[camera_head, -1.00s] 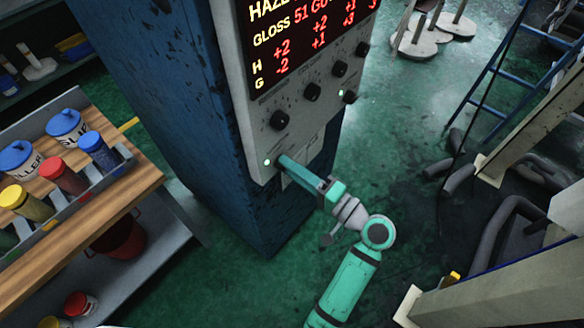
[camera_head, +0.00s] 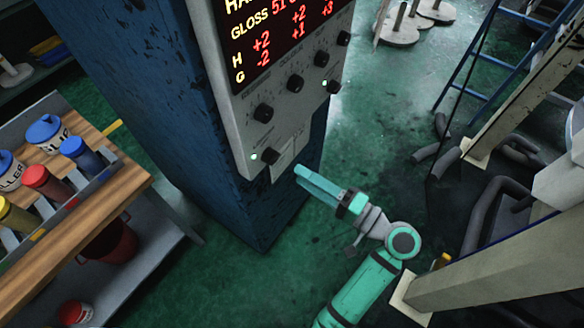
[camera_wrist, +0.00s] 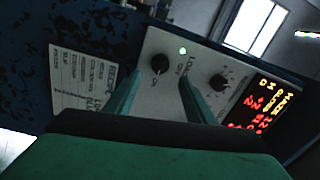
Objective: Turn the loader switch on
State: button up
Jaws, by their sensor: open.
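The loader switch, a black rotary knob (camera_head: 270,157), sits at the lower edge of the grey control panel (camera_head: 236,125). A small green lamp (camera_head: 254,157) glows beside it. In the wrist view the knob (camera_wrist: 160,63) shows near ON and OFF lettering, with the lit lamp (camera_wrist: 183,50) at its upper right. I cannot tell surely which mark the knob points to. My gripper (camera_head: 298,175) is open and empty, to the right of and below the knob, apart from it. In the wrist view its fingers (camera_wrist: 158,80) stand apart below the knob.
More black knobs (camera_head: 295,83) and a red-lettered display (camera_head: 285,30) are higher on the panel, on a blue column (camera_head: 125,80). A wooden bench (camera_head: 75,215) with jars stands left. Pipes, a ladder (camera_head: 485,55) and a beam (camera_head: 480,275) stand right.

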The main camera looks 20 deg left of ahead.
jog(key=shift+v, duration=1.2)
notch_tip(320, 180, down, 18)
jog(key=s+m+t+h, duration=0.3)
jog(key=m+t+h, duration=0.3)
jog(key=h, duration=0.4)
jog(key=s+d+f+h, duration=0.4)
jog(key=s+h, duration=0.1)
jog(key=s, duration=0.3)
jog(key=s+r+n+t+h, duration=0.2)
jog(key=s+r+n+t, duration=0.1)
jog(key=s+r+n, duration=0.5)
jog(key=s+r, duration=0.3)
jog(key=s, duration=0.2)
jog(key=shift+s+d+r, duration=0.15)
jog(key=shift+s+r, duration=0.05)
jog(key=shift+r, duration=0.05)
